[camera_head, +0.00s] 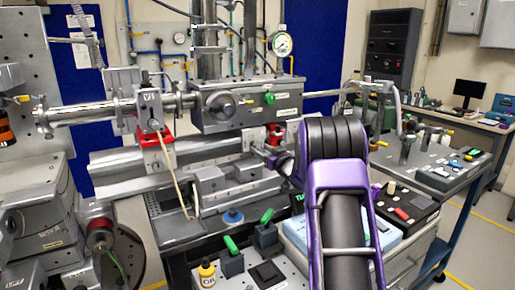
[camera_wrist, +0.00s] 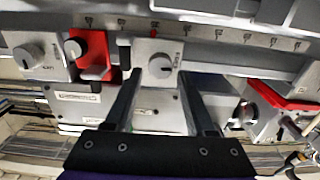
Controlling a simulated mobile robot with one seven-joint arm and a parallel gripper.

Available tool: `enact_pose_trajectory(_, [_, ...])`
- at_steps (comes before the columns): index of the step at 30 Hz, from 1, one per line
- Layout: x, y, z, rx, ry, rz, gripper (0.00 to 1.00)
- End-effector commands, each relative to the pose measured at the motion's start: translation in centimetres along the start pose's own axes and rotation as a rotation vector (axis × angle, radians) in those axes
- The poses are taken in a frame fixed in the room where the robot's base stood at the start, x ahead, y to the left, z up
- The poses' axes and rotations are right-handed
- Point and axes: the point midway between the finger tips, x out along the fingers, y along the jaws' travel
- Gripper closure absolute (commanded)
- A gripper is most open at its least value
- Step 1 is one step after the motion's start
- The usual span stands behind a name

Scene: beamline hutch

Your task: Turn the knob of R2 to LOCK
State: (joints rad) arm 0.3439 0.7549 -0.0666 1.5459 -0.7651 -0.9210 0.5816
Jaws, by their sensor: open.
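In the wrist view a round grey knob (camera_wrist: 160,66) sits on a light carriage block below a scale rail. My gripper (camera_wrist: 158,82) is open, with one dark finger on each side of this knob. I cannot tell whether the fingers touch it. Small lettering beside the knob is too blurred to read, so I cannot confirm that it is R2 or how it is set. In the head view my gripper (camera_head: 271,155) is at the rail, partly hidden by my purple arm, and the knob is not clearly visible.
In the wrist view, other knobs sit left (camera_wrist: 28,56) and right (camera_wrist: 246,112), near a left red clamp (camera_wrist: 93,50) and a right red part (camera_wrist: 280,95). In the head view, a metal beam pipe (camera_head: 90,112) runs above the rail. Switch boxes (camera_head: 232,262) stand in front.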

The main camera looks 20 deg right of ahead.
Motion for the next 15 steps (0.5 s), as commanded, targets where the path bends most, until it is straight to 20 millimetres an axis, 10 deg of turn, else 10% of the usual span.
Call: enact_pose_trajectory(15, [3.3, 0.0, 0.0, 0.000, 0.000, 0.000, 0.45])
